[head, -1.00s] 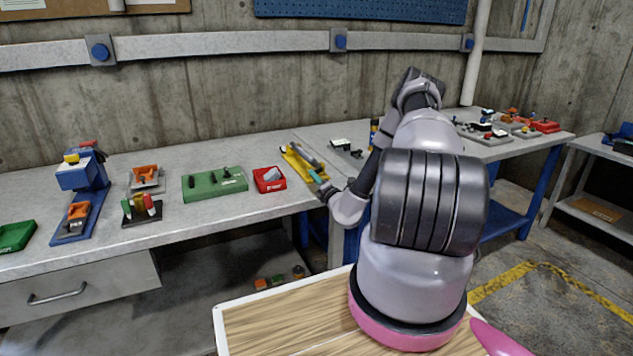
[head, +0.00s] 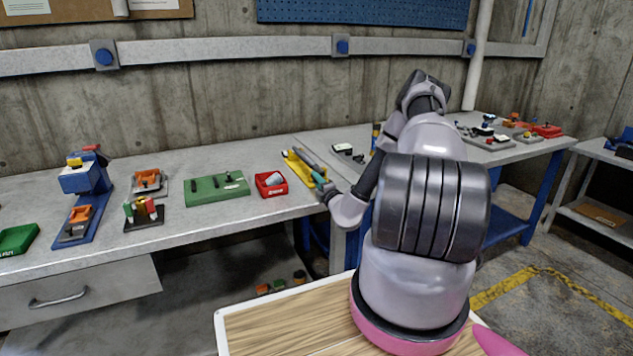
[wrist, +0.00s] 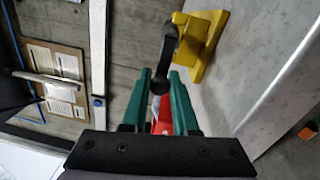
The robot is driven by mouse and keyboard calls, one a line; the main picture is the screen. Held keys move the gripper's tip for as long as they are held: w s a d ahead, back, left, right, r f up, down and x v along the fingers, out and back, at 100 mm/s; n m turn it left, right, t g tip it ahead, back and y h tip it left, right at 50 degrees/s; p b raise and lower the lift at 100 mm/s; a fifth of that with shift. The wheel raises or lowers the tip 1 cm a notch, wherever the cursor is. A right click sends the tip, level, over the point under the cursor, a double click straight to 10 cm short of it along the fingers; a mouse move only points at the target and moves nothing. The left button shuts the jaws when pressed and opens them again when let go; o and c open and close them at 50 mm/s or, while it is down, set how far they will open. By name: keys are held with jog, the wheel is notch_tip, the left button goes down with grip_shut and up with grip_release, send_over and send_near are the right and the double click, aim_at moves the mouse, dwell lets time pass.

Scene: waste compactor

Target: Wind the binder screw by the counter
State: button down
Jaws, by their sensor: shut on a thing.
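The yellow binder stand (head: 296,170) sits at the front right of the long counter, beside the red bin. Its yellow bracket also shows in the wrist view (wrist: 205,40). A black crank handle (wrist: 168,45) extends from the bracket, and its rounded end lies between my green fingertips. My gripper (head: 322,183) reaches the stand from the right; in the wrist view its fingers (wrist: 162,82) are closed around the handle end. A red patch shows between the fingers; I cannot tell what it is. The screw's thread is not clear.
A red bin (head: 271,183) and a green block with pegs (head: 217,189) stand left of the binder. A blue press (head: 85,182) is farther left. A second table with small parts (head: 490,140) is at the right. Bare counter lies in front of the bin.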

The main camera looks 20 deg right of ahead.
jog(key=shift+w+r, duration=0.1)
jog(key=shift+r, duration=0.05)
jog(key=c, duration=0.7)
grip_release()
jog(key=s, duration=0.7)
jog(key=s+f, duration=0.1)
jog(key=s, duration=0.3)
jog(key=shift+d, duration=0.25)
